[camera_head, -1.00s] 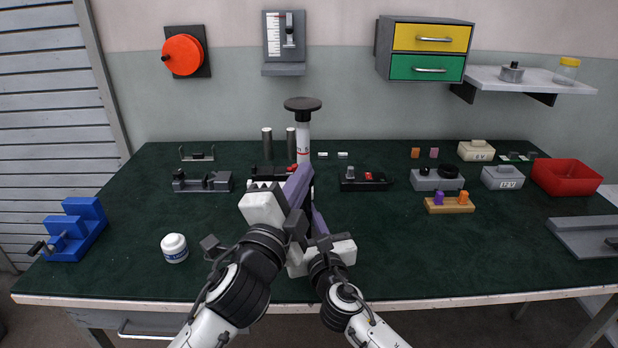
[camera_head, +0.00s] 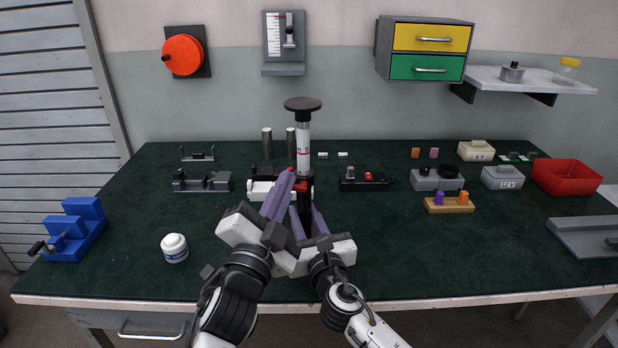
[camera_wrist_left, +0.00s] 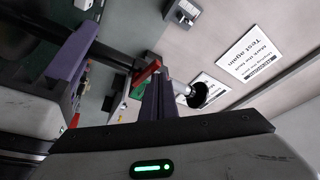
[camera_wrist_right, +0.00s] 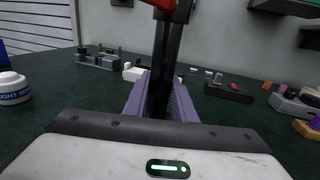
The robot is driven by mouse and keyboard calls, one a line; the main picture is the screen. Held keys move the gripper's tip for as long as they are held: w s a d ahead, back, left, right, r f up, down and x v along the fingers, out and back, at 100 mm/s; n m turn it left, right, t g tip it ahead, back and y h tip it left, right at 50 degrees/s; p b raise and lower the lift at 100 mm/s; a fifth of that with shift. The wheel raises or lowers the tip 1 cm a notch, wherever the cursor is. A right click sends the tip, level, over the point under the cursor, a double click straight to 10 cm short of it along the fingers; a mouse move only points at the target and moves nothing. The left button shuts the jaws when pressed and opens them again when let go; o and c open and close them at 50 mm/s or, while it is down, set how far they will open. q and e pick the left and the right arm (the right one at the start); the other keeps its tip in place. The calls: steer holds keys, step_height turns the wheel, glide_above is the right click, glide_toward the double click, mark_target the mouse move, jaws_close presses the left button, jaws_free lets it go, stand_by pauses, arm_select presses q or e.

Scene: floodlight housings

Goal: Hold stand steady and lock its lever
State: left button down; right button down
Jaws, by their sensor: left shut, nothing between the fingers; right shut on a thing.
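The stand has a black disc (camera_head: 303,104) on top, a white marked post (camera_head: 303,150), a red lever part (camera_head: 304,186) and a black column (camera_head: 305,203) below. It stands upright on the bench. My right gripper (camera_head: 306,214) is shut on the black column, below the red part; the right wrist view shows the column (camera_wrist_right: 160,75) between its purple fingers. My left gripper (camera_head: 289,174) is shut and empty, its fingertips just left of the red part. In the left wrist view the red lever (camera_wrist_left: 148,73) is right beside the fingertips; I cannot tell whether they touch.
Behind the stand are a white block (camera_head: 262,190) and two grey cylinders (camera_head: 267,143). A black fixture with a red button (camera_head: 366,180) is to the right. A white jar (camera_head: 174,248) and a blue stepped block (camera_head: 76,230) are at left.

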arm_select(q)
steer(key=v, duration=0.7)
steer(key=shift+s, duration=0.25)
steer(key=c, duration=2.2)
jaws_free()
steer(key=o, duration=0.4)
steer(key=shift+w+d+m, duration=0.15)
steer(key=shift+d+m, duration=0.15)
steer(key=shift+c, duration=0.2)
steer(key=w+m+g+y, duration=0.1)
steer(key=w+m+y, duration=0.4)
steer(key=w, duration=0.8)
steer(key=shift+w+d+m+g, duration=0.35)
steer(key=shift+d+m, duration=0.1)
steer(key=shift+m, duration=0.35)
